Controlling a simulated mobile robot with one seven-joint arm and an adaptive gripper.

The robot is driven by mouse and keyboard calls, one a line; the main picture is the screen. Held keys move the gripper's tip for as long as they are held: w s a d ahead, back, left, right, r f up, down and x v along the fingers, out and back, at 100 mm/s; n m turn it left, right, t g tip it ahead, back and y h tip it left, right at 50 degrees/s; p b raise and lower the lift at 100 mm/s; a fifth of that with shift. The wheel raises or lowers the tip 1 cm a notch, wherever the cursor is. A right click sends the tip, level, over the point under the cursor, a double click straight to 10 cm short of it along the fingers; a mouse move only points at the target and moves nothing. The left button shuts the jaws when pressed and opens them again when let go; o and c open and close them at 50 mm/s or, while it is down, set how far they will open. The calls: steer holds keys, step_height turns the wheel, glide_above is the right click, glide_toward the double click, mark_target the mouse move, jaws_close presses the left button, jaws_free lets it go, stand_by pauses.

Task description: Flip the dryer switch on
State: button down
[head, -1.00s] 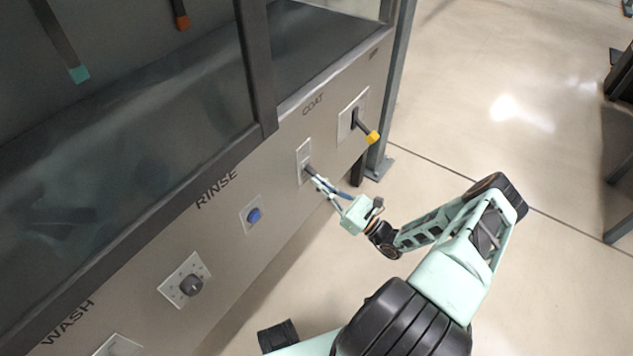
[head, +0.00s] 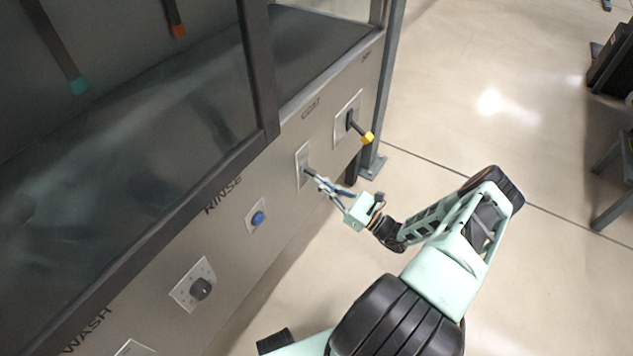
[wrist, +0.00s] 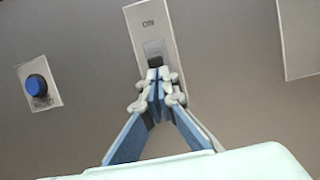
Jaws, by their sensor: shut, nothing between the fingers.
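A tall pale switch plate (head: 301,160) is on the grey panel below the word COAT. It also shows in the wrist view (wrist: 152,28), with a short label near its top that looks like ON. A small dark switch piece (wrist: 155,61) sits in its slot. My gripper (head: 313,177) is shut and empty at the plate's lower part. In the wrist view its fingertips (wrist: 159,78) are together just below the dark piece and partly cover the slot. I cannot tell whether they touch it. No readable label marks this switch as the dryer's.
A yellow-tipped lever (head: 362,133) sticks out right of the plate. A blue button (head: 258,218) and a black knob (head: 201,289) are to the left. A metal post (head: 387,100) stands at the panel's right end.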

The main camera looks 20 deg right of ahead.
steer(key=r+p, duration=0.1)
steer(key=g+h+p, duration=0.1)
steer(key=p, duration=0.1)
steer(key=r+g+p, duration=0.1)
steer(key=p, duration=0.1)
steer(key=shift+s+d+r+h, duration=0.2)
steer(key=shift+s+r+h, duration=0.05)
steer(key=shift+r+h, duration=0.15)
steer(key=shift+f, duration=0.55)
